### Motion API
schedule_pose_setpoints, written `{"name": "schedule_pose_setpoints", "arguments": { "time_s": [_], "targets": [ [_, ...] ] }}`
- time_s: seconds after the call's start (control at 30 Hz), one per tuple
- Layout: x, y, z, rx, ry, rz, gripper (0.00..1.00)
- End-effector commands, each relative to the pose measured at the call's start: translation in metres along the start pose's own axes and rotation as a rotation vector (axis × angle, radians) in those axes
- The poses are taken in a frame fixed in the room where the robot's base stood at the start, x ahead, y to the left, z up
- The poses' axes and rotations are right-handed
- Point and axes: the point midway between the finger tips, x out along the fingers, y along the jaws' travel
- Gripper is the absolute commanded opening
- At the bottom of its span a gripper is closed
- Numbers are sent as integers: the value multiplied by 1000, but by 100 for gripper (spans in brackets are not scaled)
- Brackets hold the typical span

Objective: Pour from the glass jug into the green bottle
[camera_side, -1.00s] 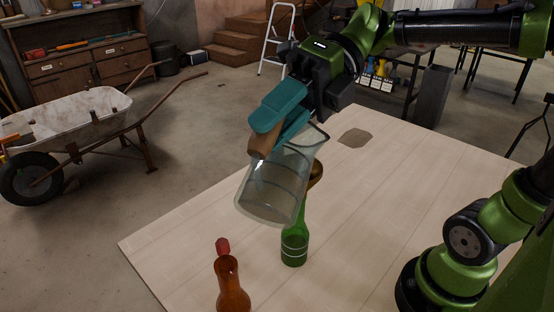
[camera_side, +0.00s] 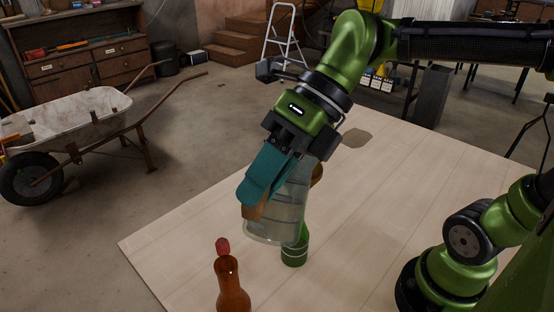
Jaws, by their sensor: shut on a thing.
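The clear glass jug (camera_side: 288,205) hangs above the table, leaning, with its lower end toward the lower left. Its upper end is mostly hidden behind my gripper. My gripper (camera_side: 262,180) has teal fingers and is shut on the jug's brown handle (camera_side: 254,211). The green bottle (camera_side: 294,252) stands upright on the table. The jug covers its upper part in this view, so I cannot tell whether they touch. No liquid stream is visible.
A brown-amber thing (camera_side: 317,173) shows partly behind the jug. The right part of the pale wooden table (camera_side: 400,190) is clear.

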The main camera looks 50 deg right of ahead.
Motion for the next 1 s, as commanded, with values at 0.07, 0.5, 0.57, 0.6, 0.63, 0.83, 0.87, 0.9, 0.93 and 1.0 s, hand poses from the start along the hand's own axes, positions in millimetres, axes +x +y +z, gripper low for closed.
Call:
{"name": "schedule_pose_setpoints", "arguments": {
  "time_s": [0.07,0.5,0.57,0.6,0.63,0.83,0.87,0.9,0.93,1.0],
  "targets": [
    [-1,0,1,-1,-2,1,0],
    [-2,1,1,-1,-2,3,0],
    [-4,3,2,-2,-3,3,0],
    [-6,5,3,-2,-3,3,0],
    [-8,6,4,-1,-3,3,0],
    [-19,15,8,-2,-4,3,0],
    [-21,17,9,-2,-4,3,0],
    [-23,19,10,-1,-3,4,0],
    [-25,20,11,-1,-3,4,0],
    [-29,23,12,-1,-3,3,0]
  ]
}}
